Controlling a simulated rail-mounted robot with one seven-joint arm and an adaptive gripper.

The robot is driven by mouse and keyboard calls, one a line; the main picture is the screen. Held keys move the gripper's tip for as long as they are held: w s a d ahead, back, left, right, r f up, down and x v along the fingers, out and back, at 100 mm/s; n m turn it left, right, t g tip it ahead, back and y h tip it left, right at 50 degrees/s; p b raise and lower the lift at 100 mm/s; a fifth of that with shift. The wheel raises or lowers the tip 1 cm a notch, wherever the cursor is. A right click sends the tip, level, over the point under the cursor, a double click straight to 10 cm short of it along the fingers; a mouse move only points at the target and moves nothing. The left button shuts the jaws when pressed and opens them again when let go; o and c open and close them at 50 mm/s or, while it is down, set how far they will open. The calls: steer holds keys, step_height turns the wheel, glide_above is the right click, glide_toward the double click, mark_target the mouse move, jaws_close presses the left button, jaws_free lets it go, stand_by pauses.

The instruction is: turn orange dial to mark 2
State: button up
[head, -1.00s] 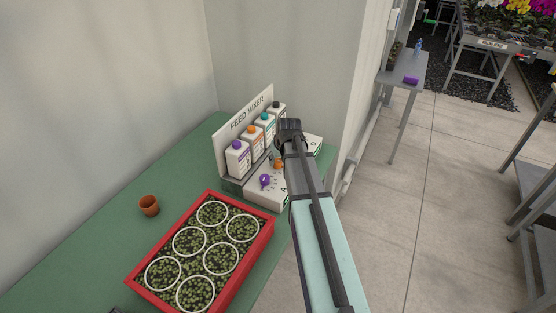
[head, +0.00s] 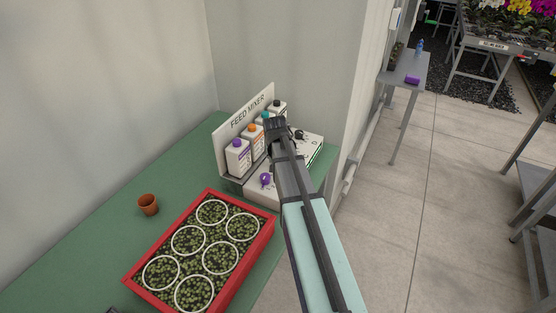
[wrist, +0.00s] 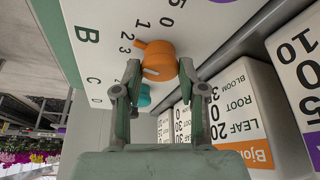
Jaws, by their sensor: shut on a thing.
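In the wrist view the orange dial (wrist: 160,56) stands on the white front panel (wrist: 108,72) of the feed mixer. My gripper (wrist: 157,70) has one finger on each side of the dial and is shut on it. A small orange tab at the dial's edge points roughly at the printed 2, with 1 and 3 on either side. In the head view my gripper (head: 276,135) is over the mixer and hides the orange dial.
A teal dial (wrist: 144,95) sits just beyond the orange one; a purple dial (head: 265,180) is nearer. Bottles with coloured caps, one purple-capped (head: 238,158), line the mixer's back. A red tray (head: 268,238) of seedlings and a clay pot (head: 148,205) share the green bench.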

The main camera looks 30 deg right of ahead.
steer(key=shift+m, duration=0.3)
steer(key=o, duration=1.1)
steer(key=v, duration=1.2)
steer(key=shift+w+a, duration=0.1)
steer(key=shift+w, duration=0.05)
steer(key=shift+f, duration=0.1)
steer(key=x, duration=1.1)
steer(key=shift+d+f, duration=0.2)
steer(key=shift+f, duration=0.2)
steer(key=shift+r, duration=0.1)
